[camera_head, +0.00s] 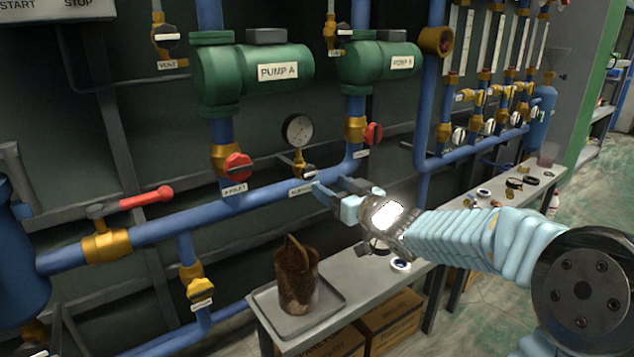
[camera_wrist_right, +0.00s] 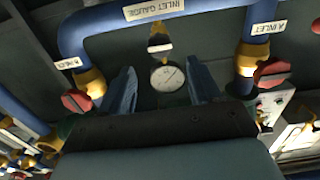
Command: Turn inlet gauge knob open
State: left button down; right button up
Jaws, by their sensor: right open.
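The inlet gauge (camera_head: 299,130) is a round white dial on a brass stem above the blue pipe. Its small black-and-white knob (camera_head: 309,172) sits just below the dial. In the right wrist view the picture is upside down: the knob (camera_wrist_right: 159,46) and the gauge (camera_wrist_right: 167,77) lie between and beyond my fingers, below the "INLET GAUGE" label (camera_wrist_right: 153,9). My right gripper (camera_head: 332,187) is open and empty, close to the knob and apart from it as far as I can tell. My left gripper is out of view.
Red knobs of the A inlet (camera_head: 237,166) and B inlet (camera_head: 373,133) flank the gauge. The blue pipe (camera_head: 270,192) runs beneath. A bench (camera_head: 340,287) carries a tray (camera_head: 265,306) with a rusty can (camera_head: 297,278). A long red lever (camera_head: 146,198) is at left.

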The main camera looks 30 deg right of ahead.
aim_at(311, 174)
jog(key=w, duration=0.7)
jog(key=shift+w+a, duration=0.15)
jog(key=shift+a, duration=0.15)
jog(key=shift+w, duration=0.15)
jog(key=shift+c, duration=0.5)
jog(key=c, duration=0.9)
jog(key=shift+f+n+b, duration=0.2)
jog(key=shift+n+b, duration=0.4)
jog(key=shift+b, duration=0.25)
jog(key=shift+c, duration=0.2)
jog(key=shift+n+b, duration=0.85)
jog(key=shift+n, duration=0.25)
jog(key=shift+r+n+b, duration=0.1)
jog(key=shift+n+b, duration=0.2)
jog(key=shift+n, duration=0.3)
